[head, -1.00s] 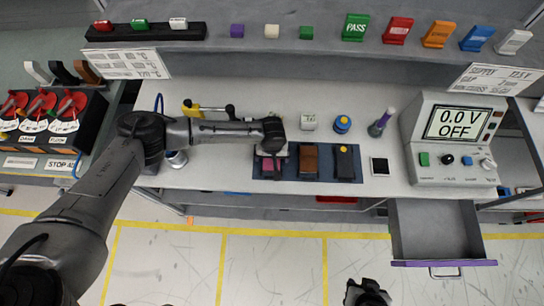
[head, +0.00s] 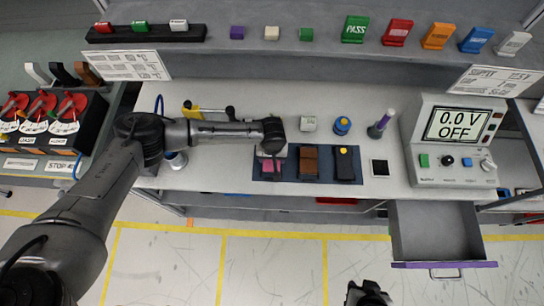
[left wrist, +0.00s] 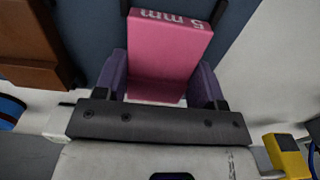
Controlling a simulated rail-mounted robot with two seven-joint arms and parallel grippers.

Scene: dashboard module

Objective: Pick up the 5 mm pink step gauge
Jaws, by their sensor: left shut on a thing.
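The pink step gauge (left wrist: 168,60) fills the upper middle of the left wrist view, with "5 mm" in white on its top. My left gripper (left wrist: 162,90) is shut on it, its purple-grey fingers against the two sides. In the head view, my left gripper (head: 272,158) points down over the left part of a dark blue mat (head: 327,178), and a little of the pink gauge shows under it. I cannot tell whether the gauge is clear of the mat. My right gripper (head: 368,293) is at the bottom edge; its fingers are unclear.
A brown block (head: 308,160) and a black block (head: 345,163) with a yellow mark stand just right on the mat. A power supply (head: 455,140) reading "0.0 V OFF" stands at the right, above an open drawer (head: 435,230). A yellow-handled tool (head: 205,110) lies behind my left arm.

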